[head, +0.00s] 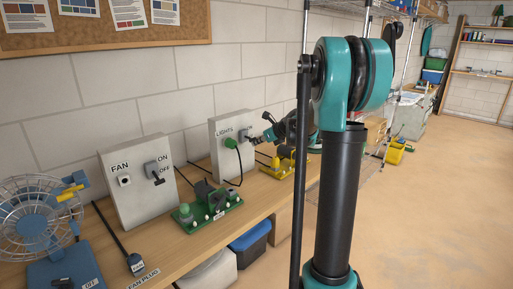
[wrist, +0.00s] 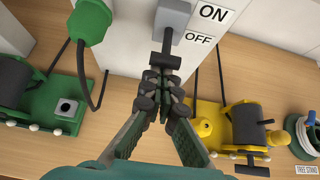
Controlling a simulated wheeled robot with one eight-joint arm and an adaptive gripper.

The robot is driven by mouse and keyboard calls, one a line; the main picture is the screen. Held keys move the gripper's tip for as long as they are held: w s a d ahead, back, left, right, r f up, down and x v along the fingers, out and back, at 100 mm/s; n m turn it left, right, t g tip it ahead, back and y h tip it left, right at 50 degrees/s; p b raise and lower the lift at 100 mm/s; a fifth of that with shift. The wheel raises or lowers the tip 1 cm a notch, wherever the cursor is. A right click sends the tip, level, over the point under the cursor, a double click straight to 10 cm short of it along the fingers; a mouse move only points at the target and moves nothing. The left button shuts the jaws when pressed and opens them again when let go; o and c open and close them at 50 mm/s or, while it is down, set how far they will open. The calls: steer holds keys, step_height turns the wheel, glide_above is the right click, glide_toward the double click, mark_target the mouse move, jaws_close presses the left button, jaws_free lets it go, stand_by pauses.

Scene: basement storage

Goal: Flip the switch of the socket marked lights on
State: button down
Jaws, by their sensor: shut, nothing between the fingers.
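The white panel marked LIGHTS (head: 217,158) stands on the bench against the wall. A green plug (head: 231,143) sits in its socket and also shows in the wrist view (wrist: 91,22). To the right of the plug is the grey switch (wrist: 171,18), with a dark lever (wrist: 167,42) that points down in the wrist view, near the OFF label (wrist: 200,40). The ON label (wrist: 213,13) is above that. My gripper (wrist: 160,76) is shut and empty, its fingertips just below the lever's end. I cannot tell whether they touch. In the head view my gripper (head: 256,138) is in front of the switch.
The FAN panel (head: 122,200) stands left, with its own switch (head: 156,172) and a wire fan (head: 37,220). A green device (wrist: 55,98) and a yellow device (wrist: 232,128) flank my gripper on the wooden bench (head: 180,252). Open floor lies to the right.

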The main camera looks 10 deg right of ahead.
steer(key=r+g, duration=0.1)
steer(key=r+h, duration=0.1)
steer(key=r+g+h, duration=0.1)
steer(key=shift+w+a+r+g, duration=0.15)
steer(key=shift+w+g, duration=0.1)
steer(key=shift+g, duration=0.05)
steer(key=shift+r, duration=0.1)
stand_by(0.5)
steer(key=s+d+r, duration=0.4)
steer(key=s+r, duration=0.1)
steer(key=s, duration=0.1)
steer(key=shift+s+d, duration=0.2)
steer(key=shift+d, duration=0.1)
stand_by(0.5)
